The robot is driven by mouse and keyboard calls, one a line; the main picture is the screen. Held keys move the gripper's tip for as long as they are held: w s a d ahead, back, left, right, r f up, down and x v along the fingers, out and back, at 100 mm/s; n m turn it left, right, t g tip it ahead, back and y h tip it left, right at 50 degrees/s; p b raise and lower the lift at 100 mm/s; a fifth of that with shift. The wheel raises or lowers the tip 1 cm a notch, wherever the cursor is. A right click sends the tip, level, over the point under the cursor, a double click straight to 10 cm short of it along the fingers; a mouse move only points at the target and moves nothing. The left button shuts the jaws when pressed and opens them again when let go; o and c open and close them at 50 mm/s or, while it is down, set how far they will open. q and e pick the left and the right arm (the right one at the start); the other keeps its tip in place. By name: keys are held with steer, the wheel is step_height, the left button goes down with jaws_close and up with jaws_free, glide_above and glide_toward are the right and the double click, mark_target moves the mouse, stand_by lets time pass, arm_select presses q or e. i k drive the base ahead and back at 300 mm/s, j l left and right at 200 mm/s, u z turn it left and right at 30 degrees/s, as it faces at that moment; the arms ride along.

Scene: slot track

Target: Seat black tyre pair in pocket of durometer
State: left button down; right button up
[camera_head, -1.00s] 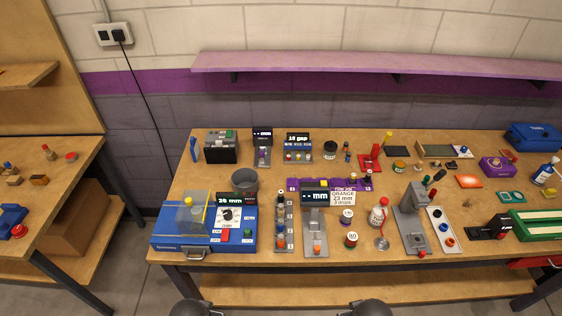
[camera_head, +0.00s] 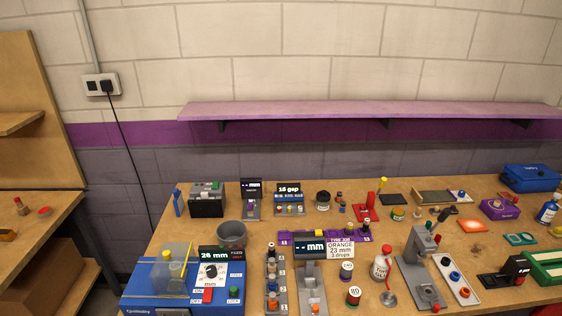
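A grey stand with an upright column and a flat foot (camera_head: 415,262) stands right of the middle of the bench; it may be the durometer, but I read no label on it. I cannot tell for sure which piece is the black tyre pair. Small dark pieces stand on the purple rack (camera_head: 285,239) and in the grey numbered strip (camera_head: 283,291). A white tray (camera_head: 463,291) beside the grey stand holds a blue, a dark and an orange ring. Neither of my grippers is in view.
A blue machine (camera_head: 148,287) with a clear cover fills the front left. A grey cup (camera_head: 231,234), a gauge with a "mm" display (camera_head: 309,247), a white bottle (camera_head: 380,265) and a green tray (camera_head: 545,268) crowd the bench. A purple shelf (camera_head: 350,110) hangs above.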

mark_target(515, 266)
steer(key=z, duration=1.7)
steer(key=u, duration=0.3)
steer(key=k+l+u, duration=0.1)
steer(key=l+u, duration=0.2)
steer(key=k+l+u, duration=0.15)
steer(key=l+u, duration=0.2)
steer(key=k+l+u, duration=0.15)
steer(key=u, duration=0.15)
